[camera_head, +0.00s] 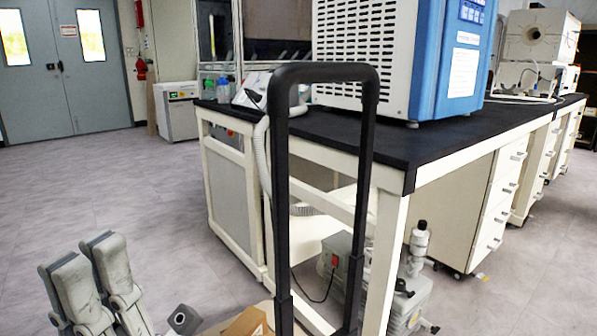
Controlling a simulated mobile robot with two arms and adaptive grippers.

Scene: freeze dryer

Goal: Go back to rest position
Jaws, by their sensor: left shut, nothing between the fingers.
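My left gripper (84,254) is at the bottom left, low over the grey floor. Its two grey fingers point up and lie close together, shut with nothing between them. It stands apart from the bench and touches nothing that I can see. My right gripper is not in view. The blue and white machine (447,65), which looks like the freeze dryer, stands on the bench. Its top is cut off by the picture edge.
A black upright handle frame (281,190) stands close in front, with a cardboard box (246,322) at its foot. Behind it is the dark-topped bench (440,147), with a pump (412,290) below. The floor (130,190) at left is clear towards the grey doors (65,65).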

